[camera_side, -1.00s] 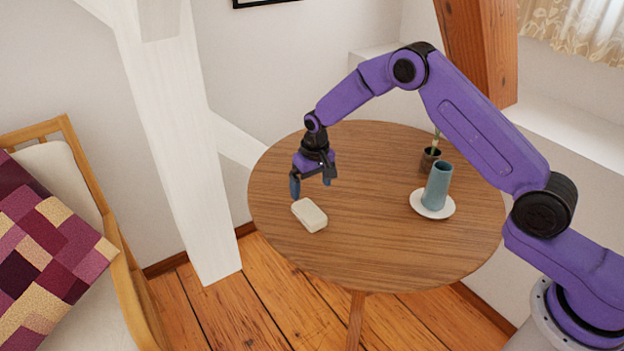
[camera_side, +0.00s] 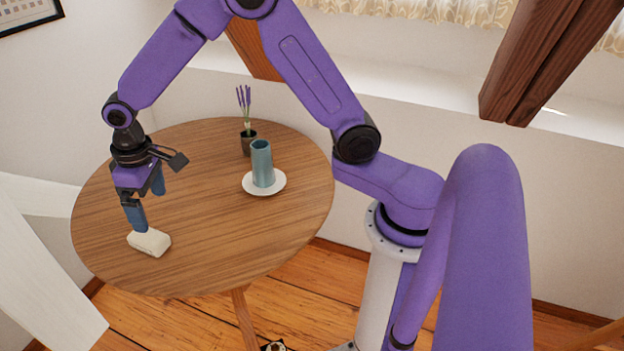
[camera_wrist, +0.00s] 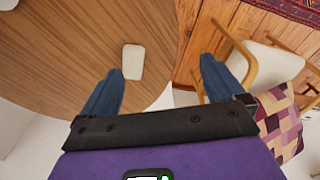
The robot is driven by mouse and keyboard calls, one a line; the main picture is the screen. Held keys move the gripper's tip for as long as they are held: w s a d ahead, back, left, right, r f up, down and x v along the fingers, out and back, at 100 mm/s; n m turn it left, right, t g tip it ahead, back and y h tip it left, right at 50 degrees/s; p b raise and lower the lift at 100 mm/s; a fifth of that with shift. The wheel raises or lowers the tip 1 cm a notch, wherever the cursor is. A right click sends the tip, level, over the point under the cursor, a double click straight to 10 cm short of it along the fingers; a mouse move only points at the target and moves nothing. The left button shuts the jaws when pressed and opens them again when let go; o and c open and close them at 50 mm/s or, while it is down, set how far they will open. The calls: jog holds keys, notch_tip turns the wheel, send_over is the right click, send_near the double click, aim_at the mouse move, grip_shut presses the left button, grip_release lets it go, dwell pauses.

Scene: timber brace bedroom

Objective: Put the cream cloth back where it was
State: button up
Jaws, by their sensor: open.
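The cream cloth (camera_side: 150,243) is a small folded block lying on the round wooden table near its front left edge. My gripper (camera_side: 148,208) is just above it, pointing down, with its blue fingers apart. In the side view one fingertip overlaps the cloth's top edge; I cannot tell whether it touches. In the wrist view the cloth (camera_wrist: 133,61) lies ahead of the gap between the fingers (camera_wrist: 165,80), closer to the left finger. Nothing is between the fingers.
The table's middle is clear. A chair (camera_wrist: 265,62) with a patchwork cushion (camera_wrist: 282,122) stands beyond the table edge.

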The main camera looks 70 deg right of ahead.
jog(key=s+d+r+n, duration=0.2)
jog(key=s+d, duration=0.1)
jog(key=s, duration=0.7)
jog(key=s+d+r+n, duration=0.2)
jog(key=s+d+n, duration=0.1)
jog(key=s, duration=0.7)
jog(key=s+d+r+n, duration=0.2)
jog(key=s+d+n, duration=0.1)
jog(key=s, duration=0.8)
jog(key=shift+d+g, duration=0.4)
jog(key=shift+d, duration=0.5)
